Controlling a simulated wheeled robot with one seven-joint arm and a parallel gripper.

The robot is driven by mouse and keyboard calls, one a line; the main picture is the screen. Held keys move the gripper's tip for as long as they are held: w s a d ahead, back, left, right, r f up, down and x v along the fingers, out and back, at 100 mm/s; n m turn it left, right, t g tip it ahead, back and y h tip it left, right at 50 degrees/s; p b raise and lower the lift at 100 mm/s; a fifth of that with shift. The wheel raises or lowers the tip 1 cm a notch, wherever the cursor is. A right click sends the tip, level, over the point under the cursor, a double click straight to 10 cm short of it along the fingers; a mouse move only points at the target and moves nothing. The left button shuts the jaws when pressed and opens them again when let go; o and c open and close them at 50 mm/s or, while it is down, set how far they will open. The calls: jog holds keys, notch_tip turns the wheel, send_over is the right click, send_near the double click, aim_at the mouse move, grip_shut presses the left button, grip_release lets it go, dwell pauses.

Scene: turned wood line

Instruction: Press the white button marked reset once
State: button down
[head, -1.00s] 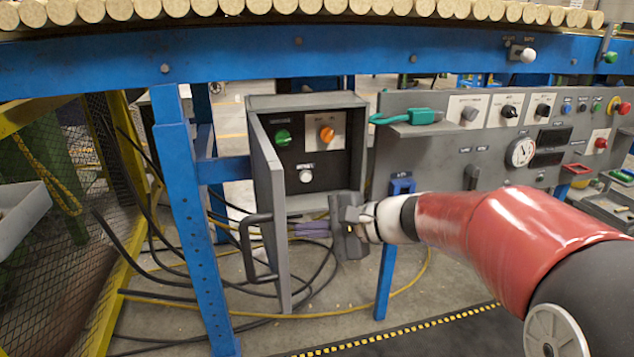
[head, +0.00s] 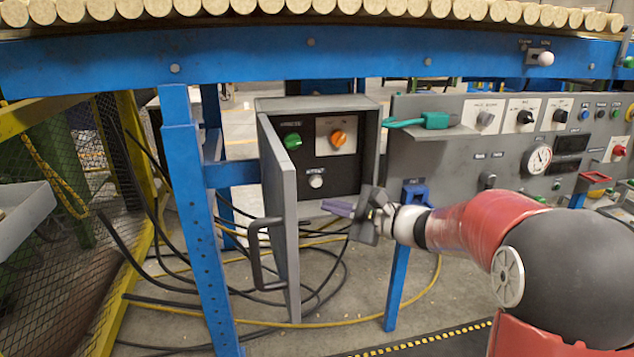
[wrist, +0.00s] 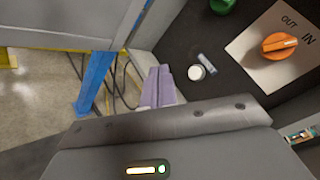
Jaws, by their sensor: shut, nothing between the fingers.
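The white button (head: 316,181) sits low on the black panel inside the open grey box, under a small label too small to read. It also shows in the wrist view (wrist: 196,72), beside its label. My gripper (head: 338,208) is shut and empty, its purple fingers pointing left, just below and to the right of the button in the head view. In the wrist view the shut fingertips (wrist: 158,78) lie left of the button and appear apart from it. The depth gap between fingers and panel is hard to tell.
A green knob (head: 292,141) and an orange knob (head: 338,138) sit above the button. The box door (head: 281,215) stands open with a black handle (head: 256,255). A grey control panel (head: 440,150) is at right; cables hang below.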

aim_at(312, 183)
jog(key=shift+w+a+p, duration=0.35)
jog(key=shift+w, duration=0.85)
jog(key=shift+w+a+p, duration=0.35)
jog(key=shift+w, duration=0.85)
jog(key=shift+w+a+p, duration=0.35)
jog(key=shift+w, duration=0.85)
jog(key=shift+w, duration=0.2)
jog(key=shift+w+a, duration=0.1)
jog(key=shift+w, duration=0.1)
jog(key=shift+w+a+r, duration=0.1)
jog(key=shift+w+r, duration=0.05)
jog(key=shift+w, duration=0.3)
jog(key=shift+s+d+f+b, duration=0.2)
jog(key=shift+s+d+b, duration=0.15)
jog(key=shift+s+b, duration=0.25)
jog(key=shift+s, duration=0.1)
